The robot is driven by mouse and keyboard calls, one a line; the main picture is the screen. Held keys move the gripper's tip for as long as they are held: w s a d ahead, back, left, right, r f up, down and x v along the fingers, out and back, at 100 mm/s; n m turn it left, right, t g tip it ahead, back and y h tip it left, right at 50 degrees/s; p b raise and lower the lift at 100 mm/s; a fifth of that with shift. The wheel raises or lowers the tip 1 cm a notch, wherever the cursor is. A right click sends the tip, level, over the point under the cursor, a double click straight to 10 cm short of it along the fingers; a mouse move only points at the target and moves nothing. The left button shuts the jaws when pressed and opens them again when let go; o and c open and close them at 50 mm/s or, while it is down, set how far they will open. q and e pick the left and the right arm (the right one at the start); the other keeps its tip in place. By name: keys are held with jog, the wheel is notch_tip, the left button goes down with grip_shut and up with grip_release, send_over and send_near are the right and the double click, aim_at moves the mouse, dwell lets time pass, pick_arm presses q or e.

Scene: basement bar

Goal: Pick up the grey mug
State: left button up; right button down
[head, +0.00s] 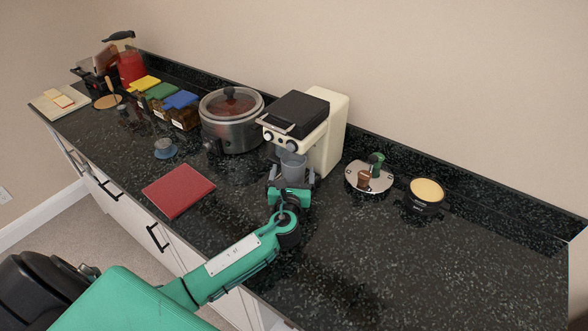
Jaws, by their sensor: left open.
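The grey mug (293,163) stands under the spout of the cream and black coffee machine (332,130). Its lower part is partly hidden by my gripper. My left gripper (291,176), at the end of the green arm, is open right in front of the mug. One finger shows at the mug's left and the other at its right. I cannot tell whether the fingers touch it. My right gripper is not in view.
A slow cooker (231,132) stands left of the machine, with a red board (179,190) in front of it. A round holder (368,180) and a black tub (425,193) stand to the right. The counter's right front (440,265) is clear.

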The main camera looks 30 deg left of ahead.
aim_at(293, 164)
pick_arm(q)
jog(key=shift+x, duration=1.25)
jog(key=c, duration=1.3)
jog(key=shift+c, duration=0.9)
jog(key=shift+s+r, duration=0.1)
jog(key=shift+r, duration=0.05)
